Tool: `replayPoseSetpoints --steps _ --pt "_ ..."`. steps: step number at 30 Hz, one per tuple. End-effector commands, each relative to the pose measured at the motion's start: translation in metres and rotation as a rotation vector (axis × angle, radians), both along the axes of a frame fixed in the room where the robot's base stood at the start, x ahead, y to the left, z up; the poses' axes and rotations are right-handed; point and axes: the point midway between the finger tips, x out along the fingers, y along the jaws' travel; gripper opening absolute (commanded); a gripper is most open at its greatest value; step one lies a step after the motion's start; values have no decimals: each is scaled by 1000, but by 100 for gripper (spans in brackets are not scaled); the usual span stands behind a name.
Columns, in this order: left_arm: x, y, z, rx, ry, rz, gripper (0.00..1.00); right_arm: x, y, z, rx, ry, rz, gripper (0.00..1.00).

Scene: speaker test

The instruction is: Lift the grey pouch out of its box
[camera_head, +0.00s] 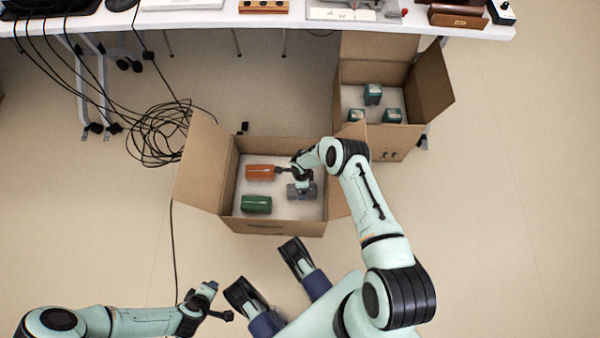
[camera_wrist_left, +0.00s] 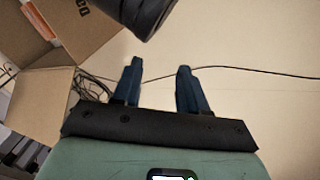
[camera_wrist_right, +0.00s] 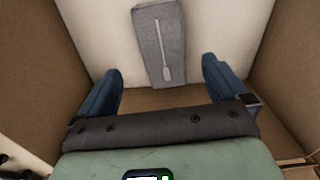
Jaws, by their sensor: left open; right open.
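The grey pouch (camera_head: 306,190) lies on the pale floor of the near cardboard box (camera_head: 268,228), at its right side. My right gripper (camera_head: 300,178) is inside that box above the pouch and hides part of it. In the right wrist view the pouch (camera_wrist_right: 160,48) is a flat grey block with a light strip, lying ahead of and between the two spread fingers (camera_wrist_right: 160,68), which hold nothing. My left gripper (camera_head: 219,302) is open and empty, outside the box at the lower left. Its fingers (camera_wrist_left: 160,66) show apart in the left wrist view.
An orange pouch (camera_head: 260,172) and a green pouch (camera_head: 257,204) lie left of the grey one. Box flaps stand open at both sides. A second box (camera_head: 384,143) holds teal items behind right. Cables (camera_head: 160,135) lie left; a white table (camera_head: 220,20) is behind.

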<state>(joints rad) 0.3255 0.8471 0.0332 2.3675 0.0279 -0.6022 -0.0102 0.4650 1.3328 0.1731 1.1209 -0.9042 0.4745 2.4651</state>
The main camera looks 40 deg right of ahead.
Motion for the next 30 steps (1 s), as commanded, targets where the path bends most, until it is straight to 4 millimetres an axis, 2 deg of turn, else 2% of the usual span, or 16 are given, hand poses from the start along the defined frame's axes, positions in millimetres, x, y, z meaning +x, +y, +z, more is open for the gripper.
replayPoseSetpoints --steps 1,3,13,21,25,30 --pt "-7 1 -10 -1 26 2 43 0 0 -11 1 2 -1 100" --pt "-16 2 -17 -3 55 2 43 0 0 -18 1 2 -1 100" --pt "-36 5 -35 -8 123 4 43 0 -1 -36 1 0 0 100" --pt "-77 11 -66 -15 259 15 43 2 -4 -69 2 0 -1 100" --pt "-88 12 -71 -19 297 19 43 2 -4 -76 1 0 0 100" --pt "-91 12 -72 -19 305 20 43 3 -4 -77 0 -1 1 100"
